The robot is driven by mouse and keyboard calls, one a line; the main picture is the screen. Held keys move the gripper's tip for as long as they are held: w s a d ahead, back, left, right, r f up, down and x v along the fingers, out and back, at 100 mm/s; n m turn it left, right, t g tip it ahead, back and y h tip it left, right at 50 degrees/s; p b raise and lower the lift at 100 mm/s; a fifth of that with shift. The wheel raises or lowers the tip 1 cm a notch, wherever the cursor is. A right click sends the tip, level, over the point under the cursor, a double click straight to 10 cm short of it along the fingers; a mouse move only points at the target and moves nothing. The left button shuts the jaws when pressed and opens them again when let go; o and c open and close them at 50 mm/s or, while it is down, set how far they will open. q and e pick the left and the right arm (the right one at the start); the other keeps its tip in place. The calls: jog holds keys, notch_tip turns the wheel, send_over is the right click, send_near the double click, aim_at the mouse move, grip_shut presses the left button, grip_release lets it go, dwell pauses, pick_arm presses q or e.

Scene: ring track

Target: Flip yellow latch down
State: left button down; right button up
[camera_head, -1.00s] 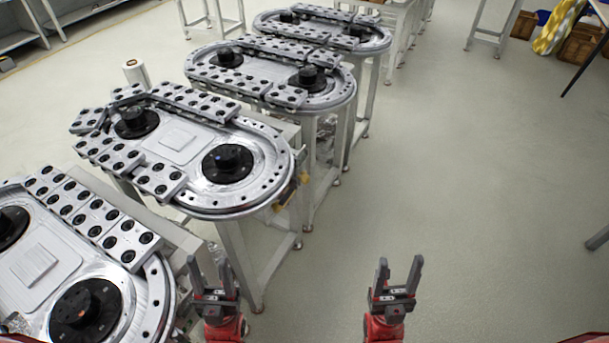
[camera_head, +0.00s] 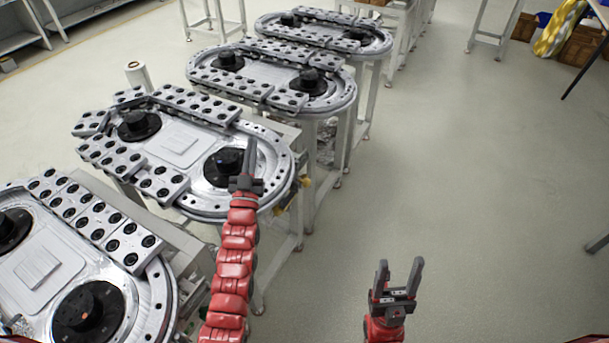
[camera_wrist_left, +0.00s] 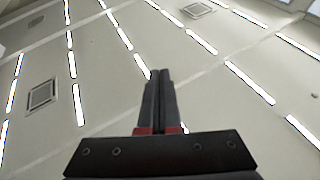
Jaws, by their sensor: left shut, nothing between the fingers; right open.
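A small yellow piece (camera_head: 304,182), probably the latch, shows at the right end of the second ring track (camera_head: 275,150), just under its rim. It is too small to tell whether it is up or down. My left gripper (camera_head: 251,145) is shut and empty, fingers pointing up, in front of the right end of that track and left of the yellow piece, apart from it. In the left wrist view its shut fingers (camera_wrist_left: 158,78) point at the ceiling. My right gripper (camera_head: 400,267) is open and empty over the floor at lower right.
Another ring track (camera_head: 155,310) stands at lower left, and two more tracks (camera_head: 345,95) stand farther back, all on metal frames.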

pick_arm(q)
jog(key=w+d+f+m+g+h, duration=0.1)
jog(key=w+d+f+g, duration=0.15)
jog(key=w+g, duration=0.25)
jog(key=w+d+f+g, duration=0.2)
jog(key=w+d+g, duration=0.2)
jog(key=w, duration=0.1)
jog(key=s+d+r+m+g+p, duration=0.1)
jog(key=s+d+m+g, duration=0.2)
jog(key=s+g, duration=0.6)
jog(key=shift+s+d+r+g+p, duration=0.3)
jog(key=shift+d+g, duration=0.2)
jog(key=shift+d, duration=0.2)
jog(key=shift+w, duration=0.1)
